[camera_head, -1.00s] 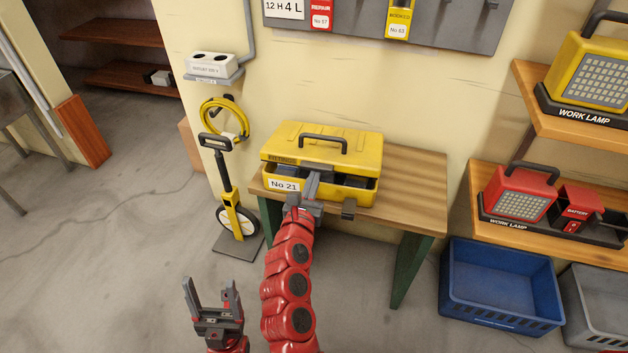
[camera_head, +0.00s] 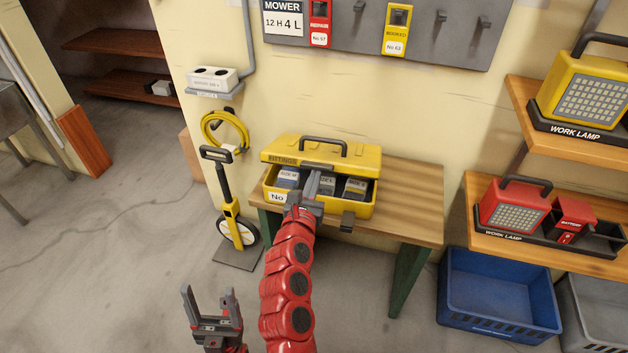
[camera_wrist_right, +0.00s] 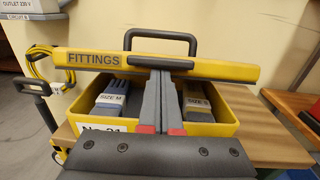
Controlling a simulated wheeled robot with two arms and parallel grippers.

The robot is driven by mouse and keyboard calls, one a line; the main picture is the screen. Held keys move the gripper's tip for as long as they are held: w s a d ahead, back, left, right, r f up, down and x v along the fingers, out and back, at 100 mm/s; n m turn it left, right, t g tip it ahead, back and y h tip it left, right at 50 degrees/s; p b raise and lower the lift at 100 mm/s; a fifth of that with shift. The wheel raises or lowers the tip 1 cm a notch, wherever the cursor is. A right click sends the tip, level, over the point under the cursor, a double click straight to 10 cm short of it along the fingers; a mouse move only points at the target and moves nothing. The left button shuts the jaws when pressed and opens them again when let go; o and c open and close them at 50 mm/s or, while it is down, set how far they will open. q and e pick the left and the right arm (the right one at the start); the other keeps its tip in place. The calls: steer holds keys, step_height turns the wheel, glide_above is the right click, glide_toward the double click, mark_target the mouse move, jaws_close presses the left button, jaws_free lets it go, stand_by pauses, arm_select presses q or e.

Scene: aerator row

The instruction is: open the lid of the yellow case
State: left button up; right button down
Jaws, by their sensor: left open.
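The yellow case (camera_head: 362,208) stands on a wooden bench against the wall. Its lid (camera_head: 350,160), with a dark handle (camera_head: 322,141) and a FITTINGS label, is raised partway, so the front of the case is open. Inside I see small boxes, among them a blue one marked SIZE M (camera_wrist_right: 112,98) and a yellowish one marked SIZE S (camera_wrist_right: 197,103). My right gripper (camera_head: 314,178) has its fingers together, reaching over the front wall with the tips at the lid's front edge; whether they touch it is unclear. My left gripper (camera_head: 212,300) is open and empty, low in front of the bench.
The wooden bench (camera_head: 415,200) has free room right of the case. A measuring wheel (camera_head: 237,230) stands at its left. Shelves with work lamps (camera_head: 513,207) and a blue crate (camera_head: 500,290) are at the right.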

mark_target(315, 166)
steer(key=shift+w+d+r+p, duration=0.1)
steer(key=shift+w+r+p, duration=0.3)
steer(key=shift+r, duration=0.3)
steer(key=shift+w+r+p, duration=0.25)
steer(key=shift+r+p, duration=0.25)
steer(key=shift+r, duration=0.15)
steer(key=shift+w+r, duration=0.1)
steer(key=shift+r, duration=0.05)
steer(key=shift+w+d+r+p, duration=0.15)
steer(key=shift+w+r+p, duration=0.2)
steer(key=shift+r, duration=0.2)
steer(key=shift+w+d+r+p, duration=0.15)
steer(key=shift+w+r+p, duration=0.15)
steer(key=shift+r, duration=0.2)
steer(key=shift+w+r, duration=0.15)
steer(key=shift+w, duration=0.05)
